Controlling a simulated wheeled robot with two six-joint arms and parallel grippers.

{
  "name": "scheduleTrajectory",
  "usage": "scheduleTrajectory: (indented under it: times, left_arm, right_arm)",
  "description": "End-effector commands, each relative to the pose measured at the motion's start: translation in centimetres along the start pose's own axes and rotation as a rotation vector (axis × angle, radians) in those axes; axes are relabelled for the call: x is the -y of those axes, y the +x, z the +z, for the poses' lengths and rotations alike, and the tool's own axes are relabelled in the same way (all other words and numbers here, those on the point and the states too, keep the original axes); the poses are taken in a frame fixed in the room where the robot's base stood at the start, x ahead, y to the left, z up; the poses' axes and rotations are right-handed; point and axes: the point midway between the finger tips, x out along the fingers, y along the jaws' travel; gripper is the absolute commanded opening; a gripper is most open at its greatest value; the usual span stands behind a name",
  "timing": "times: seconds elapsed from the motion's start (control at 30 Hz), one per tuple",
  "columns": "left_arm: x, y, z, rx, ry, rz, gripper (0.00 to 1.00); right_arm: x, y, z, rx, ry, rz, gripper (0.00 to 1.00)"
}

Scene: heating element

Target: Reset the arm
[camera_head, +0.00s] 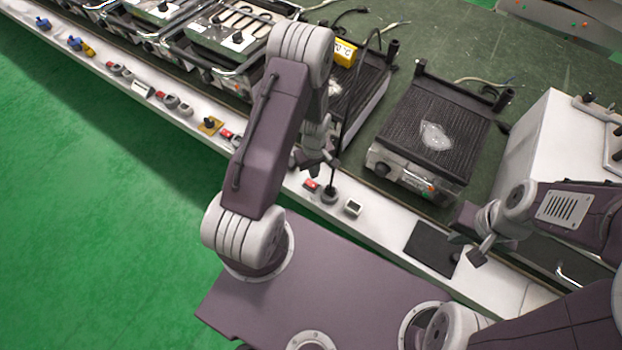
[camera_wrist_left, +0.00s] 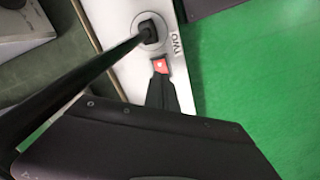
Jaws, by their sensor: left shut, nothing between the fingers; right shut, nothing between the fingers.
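My left arm reaches in over the front of the bench, and its gripper (camera_head: 314,164) is shut and empty above the white front strip. In the left wrist view the dark closed fingertips (camera_wrist_left: 160,82) appear near a red switch (camera_wrist_left: 161,66). A black rod (camera_wrist_left: 95,75) rises from a round grey base beside them; the base also shows in the head view (camera_head: 329,196). My right gripper (camera_head: 471,254) is shut and empty, at the right over the bench front, near a dark flat pad (camera_head: 430,248).
A ribbed black grill plate (camera_head: 437,125) with a clear, shiny patch sits on the green bench top. Another grill with a yellow temperature display (camera_head: 344,53) stands partly behind my left arm. A white box (camera_head: 545,135) stands at the right. Several knobs line the front strip.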

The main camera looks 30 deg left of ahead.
Motion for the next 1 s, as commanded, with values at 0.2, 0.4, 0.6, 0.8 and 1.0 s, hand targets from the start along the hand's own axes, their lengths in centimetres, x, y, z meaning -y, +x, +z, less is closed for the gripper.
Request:
scheduleTrajectory:
  times: [0.2, 0.4, 0.6, 0.8, 1.0]
  left_arm:
    - [0.0, -0.5, 0.0, 0.0, 0.0, -0.001, 0.0]
    - [0.0, -0.5, 0.0, 0.0, 0.0, 0.0, 0.0]
    - [-0.5, -1.0, -0.1, -0.007, 0.008, 0.008, 0.0]
    - [-5.5, -10.6, -1.8, -0.14, 0.063, 0.167, 0.0]
    - [-4.1, -20.4, 2.2, -0.209, 0.321, 0.224, 0.0]
  right_arm:
    - [0.0, -0.4, 0.0, 0.0, 0.0, 0.0, 0.0]
    - [0.0, -0.4, 0.0, 0.0, 0.0, 0.0, 0.0]
    - [0.0, -0.6, -0.1, 0.0, 0.0, 0.0, 0.0]
    - [0.0, -1.3, -0.1, 0.0, 0.0, 0.0, 0.0]
    - [0.0, -1.9, -0.2, 0.0, 0.0, 0.0, 0.0]
